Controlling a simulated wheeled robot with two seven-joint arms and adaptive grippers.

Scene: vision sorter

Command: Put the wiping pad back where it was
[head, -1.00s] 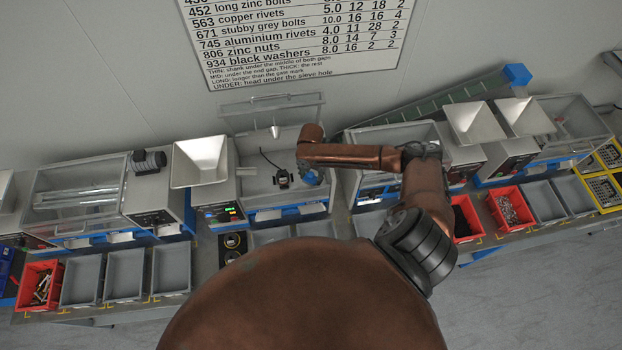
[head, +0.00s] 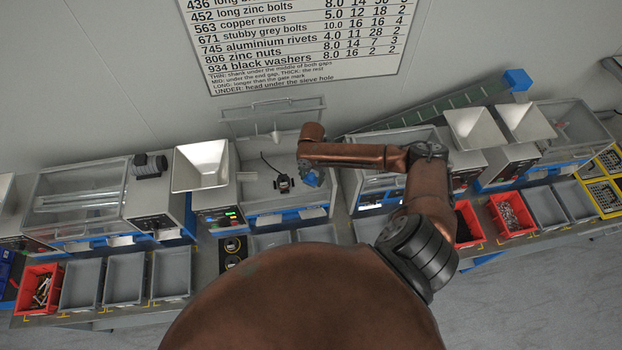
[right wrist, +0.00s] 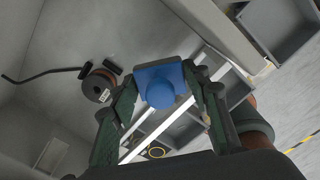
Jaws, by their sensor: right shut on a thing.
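The wiping pad, a blue block with a rounded knob (right wrist: 163,84), is held between the dark green fingers of my right gripper (right wrist: 160,105) in the right wrist view. In the head view the blue pad (head: 311,178) shows at the end of my right arm, over the right part of an open grey machine chamber (head: 262,190). Most of the right gripper is hidden there by my arm. The pad's underside is hidden, and I cannot tell whether it touches anything. My left gripper is not in view.
A small dark device with a cable (head: 283,184) stands in the chamber left of the pad; it also shows in the right wrist view (right wrist: 98,85). A raised clear lid (head: 272,118) stands behind. A white hopper (head: 201,166) is to the left. Grey bins line the front.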

